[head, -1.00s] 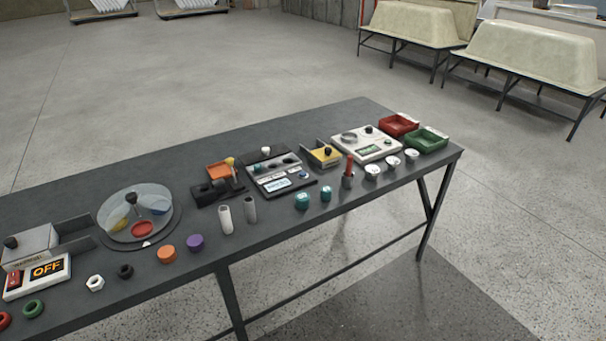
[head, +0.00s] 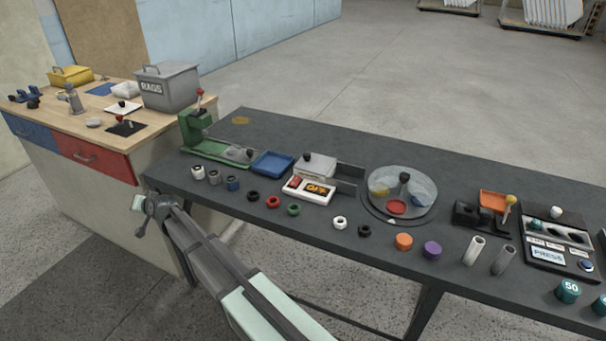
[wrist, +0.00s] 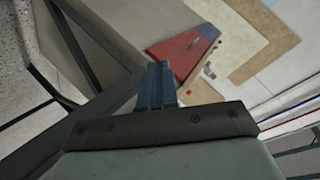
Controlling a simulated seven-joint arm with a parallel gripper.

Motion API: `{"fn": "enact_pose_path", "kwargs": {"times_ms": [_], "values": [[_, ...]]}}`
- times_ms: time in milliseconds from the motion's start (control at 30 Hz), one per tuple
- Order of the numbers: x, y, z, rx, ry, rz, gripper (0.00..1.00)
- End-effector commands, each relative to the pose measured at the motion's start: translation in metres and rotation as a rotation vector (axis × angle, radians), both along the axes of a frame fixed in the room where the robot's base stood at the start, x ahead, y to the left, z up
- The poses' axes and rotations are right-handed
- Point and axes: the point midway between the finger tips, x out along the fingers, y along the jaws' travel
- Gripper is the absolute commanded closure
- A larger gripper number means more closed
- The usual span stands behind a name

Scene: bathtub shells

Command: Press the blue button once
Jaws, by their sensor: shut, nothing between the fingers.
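The blue button (head: 587,265) is small and round, set in a pale ring. It sits at the front right of a black-and-grey panel (head: 545,225) with a "PRESS" label, at the right of the dark table in the head view. My gripper (wrist: 157,85) is shut and empty in the wrist view, pointing toward a red drawer front. In the head view my arm reaches up-left to the table's left front corner, far from the button. The button is not in the wrist view.
The dark table (head: 290,145) holds a clear-domed turntable (head: 402,194), an ON/OFF box (head: 308,189), a green press (head: 200,140), and several rings, caps and cylinders along its front. A wooden bench (head: 60,112) with a "RAGS" bin (head: 168,87) stands left.

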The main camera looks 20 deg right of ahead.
Motion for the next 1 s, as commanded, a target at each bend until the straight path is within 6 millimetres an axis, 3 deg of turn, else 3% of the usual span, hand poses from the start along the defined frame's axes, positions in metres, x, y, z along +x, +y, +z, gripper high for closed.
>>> {"fn": "enact_pose_path", "kwargs": {"times_ms": [33,200,500,700,1000], "values": [[0.016,-0.013,0.012,0.016,-0.016,-0.024,1.00],[0.054,-0.062,0.041,0.052,-0.056,-0.098,1.00],[0.103,-0.168,0.067,0.073,-0.092,-0.220,1.00],[0.124,-0.245,0.076,0.070,-0.103,-0.292,1.00],[0.140,-0.363,0.082,0.052,-0.101,-0.392,1.00]]}}
